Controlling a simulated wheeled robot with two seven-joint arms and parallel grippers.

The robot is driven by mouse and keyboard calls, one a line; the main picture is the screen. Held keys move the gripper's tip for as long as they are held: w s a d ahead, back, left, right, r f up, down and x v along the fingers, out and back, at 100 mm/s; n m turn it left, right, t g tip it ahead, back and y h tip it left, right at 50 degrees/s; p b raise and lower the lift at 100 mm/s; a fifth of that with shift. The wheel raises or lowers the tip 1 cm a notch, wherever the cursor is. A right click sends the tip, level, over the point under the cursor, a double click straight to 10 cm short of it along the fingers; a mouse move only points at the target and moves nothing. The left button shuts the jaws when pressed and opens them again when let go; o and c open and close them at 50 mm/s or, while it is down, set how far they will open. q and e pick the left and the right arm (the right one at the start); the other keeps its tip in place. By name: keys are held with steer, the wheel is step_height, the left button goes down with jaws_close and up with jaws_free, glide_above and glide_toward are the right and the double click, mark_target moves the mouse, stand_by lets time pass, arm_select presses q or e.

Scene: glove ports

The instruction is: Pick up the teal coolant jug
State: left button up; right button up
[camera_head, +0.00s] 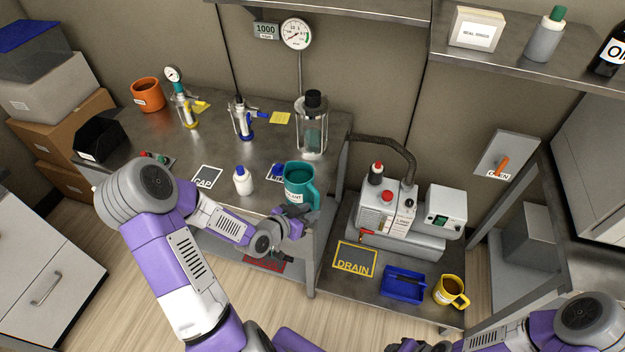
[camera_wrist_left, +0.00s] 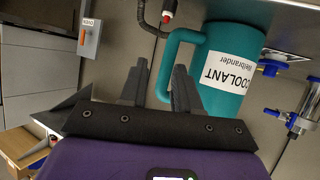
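In the left wrist view the jug (camera_wrist_left: 232,62) shows upside down, with a white COOLANT label. My left gripper (camera_head: 291,222) is at the jug's front side. In the left wrist view the left gripper (camera_wrist_left: 157,88) is open, with the handle's bar between its two fingers; I cannot tell whether they touch it. My right gripper (camera_head: 418,346) is cut off at the bottom edge, and its fingers are unclear.
A white bottle with a blue cap (camera_head: 243,182) stands left of the jug. A glass-bodied vessel (camera_head: 312,130) stands behind it. On the lower table to the right are a pump (camera_head: 385,212), a blue tray (camera_head: 403,284) and a yellow mug (camera_head: 450,291). The DRAIN mat (camera_head: 354,257) is bare.

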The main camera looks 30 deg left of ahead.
mark_target(304, 191)
arm_select(q)
steer(key=w+f+b, duration=0.1)
steer(key=w+b, duration=0.2)
steer(key=w, duration=0.4)
steer(key=shift+f+m+t, duration=0.3)
steer(key=shift+f, duration=0.1)
arm_select(e)
steer(key=f, duration=0.2)
steer(key=shift+w+f, duration=0.35)
steer(key=shift+w, duration=0.05)
arm_select(q)
steer(key=shift+w, duration=0.1)
jaws_close()
stand_by(0.4)
